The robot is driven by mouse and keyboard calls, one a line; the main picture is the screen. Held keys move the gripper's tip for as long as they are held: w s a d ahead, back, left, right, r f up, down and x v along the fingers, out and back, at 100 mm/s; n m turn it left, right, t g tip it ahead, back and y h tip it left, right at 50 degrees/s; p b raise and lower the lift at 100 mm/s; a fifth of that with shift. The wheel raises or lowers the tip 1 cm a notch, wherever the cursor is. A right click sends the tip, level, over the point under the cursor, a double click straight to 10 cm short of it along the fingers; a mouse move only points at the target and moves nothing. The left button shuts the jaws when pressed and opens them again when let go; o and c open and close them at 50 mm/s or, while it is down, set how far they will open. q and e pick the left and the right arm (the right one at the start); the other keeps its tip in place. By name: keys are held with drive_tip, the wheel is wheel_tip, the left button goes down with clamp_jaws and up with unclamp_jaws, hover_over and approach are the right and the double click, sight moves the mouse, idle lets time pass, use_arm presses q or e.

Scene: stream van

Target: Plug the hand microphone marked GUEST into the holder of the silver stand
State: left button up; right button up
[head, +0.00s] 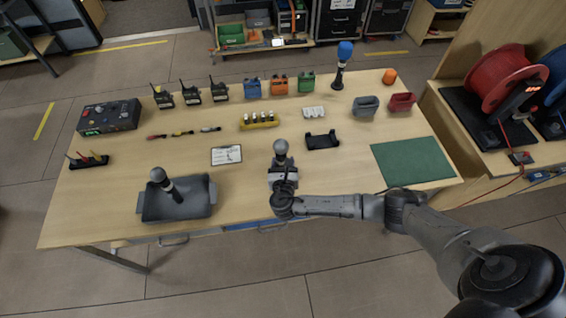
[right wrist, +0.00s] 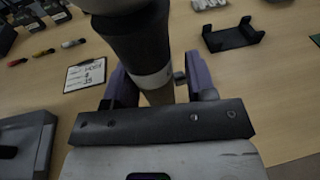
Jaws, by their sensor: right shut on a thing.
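A hand microphone with a grey ball head (head: 281,147) and a dark body is upright in my right gripper (head: 283,181), near the table's front edge. In the right wrist view, both fingers of this gripper (right wrist: 158,88) are closed on the microphone's dark body (right wrist: 140,45), around a pale band. I cannot read a mark on it. A second grey-headed microphone (head: 162,180) leans in a dark grey tray (head: 207,205) to the left. A blue-headed microphone (head: 345,50) stands upright at the back on a dark base. I cannot make out a silver stand. My left gripper is not in view.
A black cradle (head: 322,141) lies right of the held microphone, and a clipboard (head: 226,155) lies to its left. A yellow rack (head: 259,121) stands behind. A green mat (head: 412,161) covers the table's right end. Bare tabletop lies between the cradle and the mat.

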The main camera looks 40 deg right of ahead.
drive_tip(key=shift+f+b, duration=0.45)
drive_tip(key=shift+f, duration=0.35)
drive_tip(key=shift+f+b, duration=0.4)
drive_tip(key=shift+f, duration=0.3)
drive_tip(key=shift+f+b, duration=0.3)
drive_tip(key=shift+f, duration=0.15)
drive_tip(key=o, duration=1.2)
drive_tip(key=shift+c, duration=0.2)
drive_tip(key=shift+a, duration=0.1)
drive_tip(key=p+v, duration=0.1)
drive_tip(key=v, duration=1.2)
drive_tip(key=shift+s+a, duration=0.2)
drive_tip(key=shift+s, duration=0.1)
